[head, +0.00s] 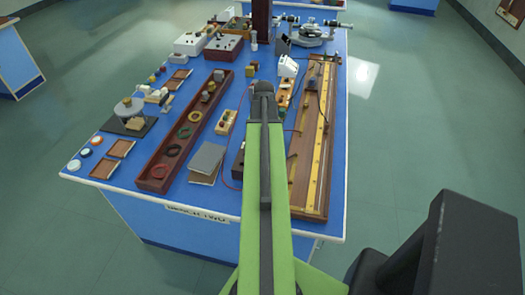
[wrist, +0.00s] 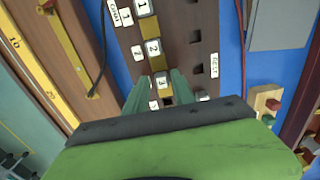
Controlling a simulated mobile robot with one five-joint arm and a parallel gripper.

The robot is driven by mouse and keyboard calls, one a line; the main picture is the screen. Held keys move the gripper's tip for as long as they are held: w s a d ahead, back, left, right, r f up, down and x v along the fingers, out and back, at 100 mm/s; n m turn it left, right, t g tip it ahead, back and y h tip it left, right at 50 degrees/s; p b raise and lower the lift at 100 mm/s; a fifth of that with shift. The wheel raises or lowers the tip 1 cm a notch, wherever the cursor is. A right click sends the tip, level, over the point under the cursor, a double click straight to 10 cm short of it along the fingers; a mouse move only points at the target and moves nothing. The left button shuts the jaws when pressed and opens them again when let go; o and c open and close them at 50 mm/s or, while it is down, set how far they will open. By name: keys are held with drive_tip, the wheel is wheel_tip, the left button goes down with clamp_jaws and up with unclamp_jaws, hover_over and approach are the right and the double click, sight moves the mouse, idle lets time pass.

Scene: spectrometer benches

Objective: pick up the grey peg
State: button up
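In the wrist view, my gripper (wrist: 160,76) points down over a dark wooden board (wrist: 180,20). Its two green fingers stand apart, one on each side of a small grey-white block marked 3 (wrist: 161,80). I cannot tell whether they touch it. Similar blocks marked 2 (wrist: 153,47) and 1 (wrist: 145,8) lie in the same row, with brass pieces between them. I cannot tell for sure which piece is the grey peg. In the head view, my gripper (head: 263,88) is seen from behind, and my arm hides much of the board.
A long wooden rail with a yellow scale (head: 318,140) lies right of my arm. A grey book (head: 207,158) and a brown tray with rings (head: 185,130) lie left. A small block with coloured knobs (wrist: 267,103) is near the board. Cables cross the blue bench (head: 225,200).

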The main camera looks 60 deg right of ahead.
clamp_jaws()
